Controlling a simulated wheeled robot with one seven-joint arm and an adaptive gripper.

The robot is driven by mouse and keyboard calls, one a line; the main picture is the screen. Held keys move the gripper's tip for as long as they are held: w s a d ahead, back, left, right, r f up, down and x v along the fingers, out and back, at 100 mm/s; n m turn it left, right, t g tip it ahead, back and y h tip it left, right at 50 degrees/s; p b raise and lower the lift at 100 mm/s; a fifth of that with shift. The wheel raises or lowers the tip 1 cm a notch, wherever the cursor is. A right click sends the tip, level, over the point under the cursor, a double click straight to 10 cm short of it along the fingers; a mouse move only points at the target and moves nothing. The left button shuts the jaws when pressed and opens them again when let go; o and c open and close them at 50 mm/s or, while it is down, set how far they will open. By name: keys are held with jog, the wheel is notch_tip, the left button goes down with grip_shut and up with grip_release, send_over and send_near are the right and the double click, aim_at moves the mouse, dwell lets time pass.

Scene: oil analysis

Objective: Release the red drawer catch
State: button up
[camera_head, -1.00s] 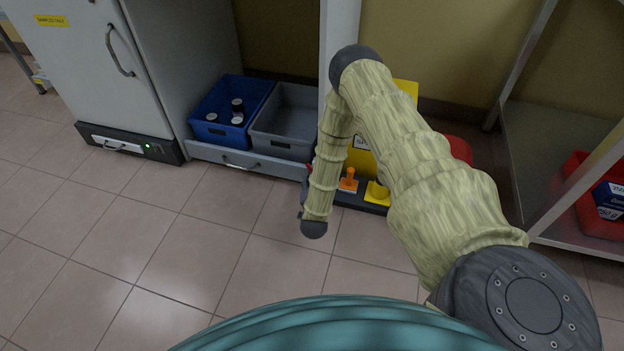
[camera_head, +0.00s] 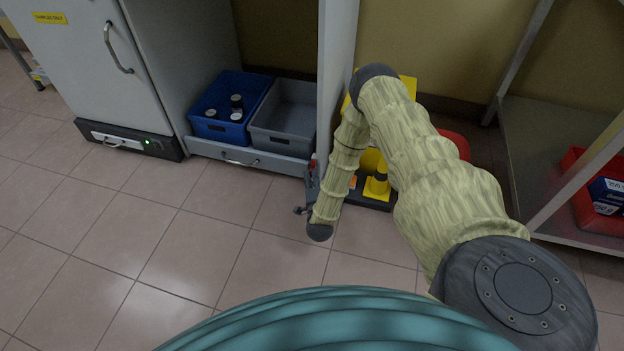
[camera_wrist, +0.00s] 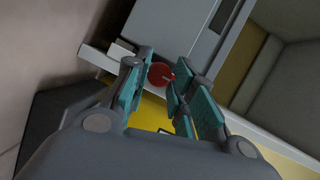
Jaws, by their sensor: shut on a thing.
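The red catch (camera_wrist: 160,75) is a round red knob between my fingertips in the wrist view. My gripper (camera_wrist: 158,88) is closed in on it, a teal-padded finger on each side. In the head view a small bit of red (camera_head: 313,161) shows at the right end of the low grey drawer (camera_head: 215,151), just above my gripper (camera_head: 312,178). My forearm partly hides the gripper there. The drawer has a metal handle (camera_head: 240,162).
A yellow-and-black item (camera_head: 377,185) is right of my forearm. A metal shelf with a red bin (camera_head: 590,215) is at far right. The floor in front is clear.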

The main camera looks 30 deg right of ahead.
jog(key=o, duration=1)
jog(key=shift+s, duration=0.1)
jog(key=v, duration=1.2)
jog(key=shift+a, duration=0.1)
